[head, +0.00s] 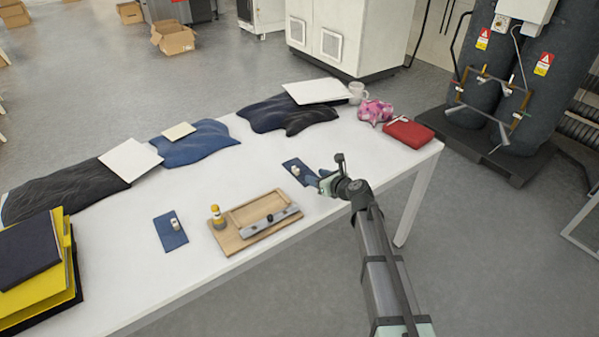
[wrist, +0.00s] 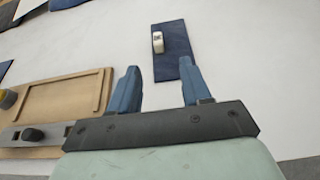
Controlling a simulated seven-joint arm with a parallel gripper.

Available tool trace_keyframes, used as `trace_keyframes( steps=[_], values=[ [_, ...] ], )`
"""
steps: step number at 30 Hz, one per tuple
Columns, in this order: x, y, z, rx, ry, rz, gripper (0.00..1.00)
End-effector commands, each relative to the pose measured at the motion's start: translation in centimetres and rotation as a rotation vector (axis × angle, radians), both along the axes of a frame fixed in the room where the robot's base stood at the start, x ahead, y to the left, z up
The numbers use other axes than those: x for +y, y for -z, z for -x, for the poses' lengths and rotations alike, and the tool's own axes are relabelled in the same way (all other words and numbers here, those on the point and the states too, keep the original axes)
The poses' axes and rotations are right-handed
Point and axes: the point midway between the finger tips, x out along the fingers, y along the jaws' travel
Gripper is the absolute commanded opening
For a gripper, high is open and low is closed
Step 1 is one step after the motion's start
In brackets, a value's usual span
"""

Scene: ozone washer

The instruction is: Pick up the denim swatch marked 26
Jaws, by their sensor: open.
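Two small dark blue denim swatches lie flat on the white table. One swatch (head: 289,164) is by my gripper (head: 315,181); it also shows in the wrist view (wrist: 176,34). The other swatch (head: 164,241) is farther left. Each has a small whitish piece on it, such as the piece (wrist: 157,42) in the wrist view. I cannot read 26 on either. My gripper is open and empty; in the wrist view its two blue fingers (wrist: 158,64) point toward the near swatch, the right finger overlapping its lower edge. Whether it touches cannot be told.
Folded jeans, white sheets, a mug (head: 357,92), a pink item (head: 375,111) and a red pouch (head: 409,132) line the back. The table (head: 345,150) is clear behind the swatch.

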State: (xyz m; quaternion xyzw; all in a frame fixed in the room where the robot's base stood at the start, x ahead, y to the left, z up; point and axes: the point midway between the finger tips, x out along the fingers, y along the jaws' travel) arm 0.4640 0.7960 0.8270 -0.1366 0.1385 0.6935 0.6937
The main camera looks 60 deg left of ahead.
Motion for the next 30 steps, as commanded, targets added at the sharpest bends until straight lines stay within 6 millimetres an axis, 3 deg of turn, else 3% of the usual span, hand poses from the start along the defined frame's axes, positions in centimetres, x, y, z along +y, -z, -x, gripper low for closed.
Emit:
trace_keyframes(
  steps=[9,20,30],
  values=[
    [5.2,2.2,-0.1,-0.001,-0.002,0.001,0.48],
    [7.3,3.0,0.1,-0.002,-0.001,0.001,0.48],
    [11.1,4.5,0.4,-0.002,-0.001,0.002,0.48]
  ],
)
